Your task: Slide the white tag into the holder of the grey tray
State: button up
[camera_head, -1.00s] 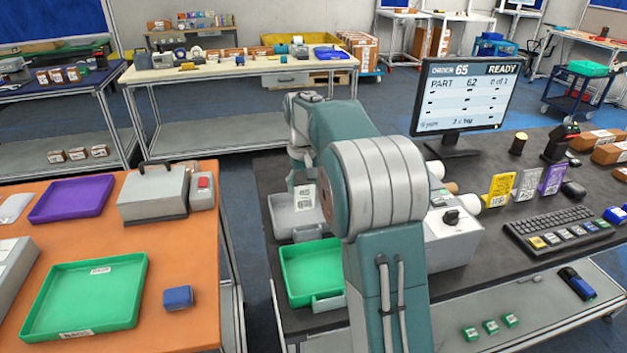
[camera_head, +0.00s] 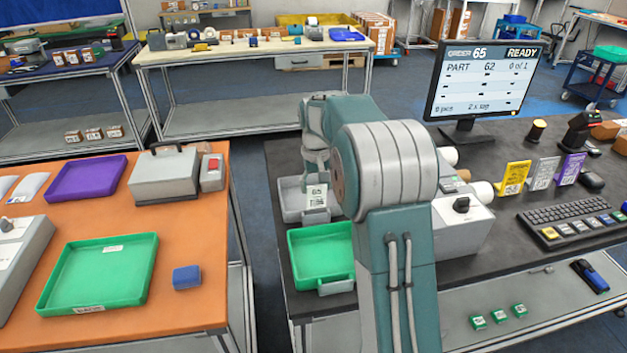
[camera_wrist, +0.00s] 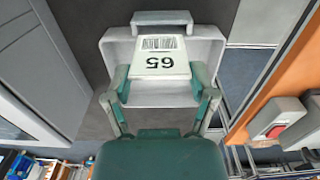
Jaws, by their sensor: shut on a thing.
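The white tag (camera_wrist: 160,62) carries a barcode and the number 65. My gripper (camera_wrist: 160,76) is shut on it, one finger at each side. The tag also shows in the head view (camera_head: 317,196), tilted, at the front of the grey tray (camera_head: 291,204). In the wrist view the grey tray (camera_wrist: 116,48) lies behind the tag, and its holder (camera_wrist: 161,17) juts out at the top edge, just beyond the tag's barcode end. I cannot tell whether the tag touches the holder. In the head view my arm hides most of the gripper and the tray's right side.
A green tray (camera_head: 320,256) stands just in front of the grey tray on the dark bench. A grey box with a black knob (camera_head: 463,222) stands to the right. The orange table (camera_head: 190,235) is to the left, across a gap. The monitor (camera_head: 485,82) reads READY.

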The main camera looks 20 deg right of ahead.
aim_at(314, 208)
jog(key=shift+d+f, duration=0.15)
jog(key=shift+f, duration=0.4)
jog(key=shift+a+f, duration=0.45)
jog(key=shift+f, duration=0.35)
jog(key=shift+c, duration=1.1)
jog(key=shift+d, duration=0.1)
jog(key=shift+d, duration=0.1)
jog(key=o, duration=0.9)
jog(key=shift+c, duration=0.2)
jog(key=shift+r, duration=0.1)
notch_tip(314, 208, up, 12)
jog(key=shift+w, duration=0.15)
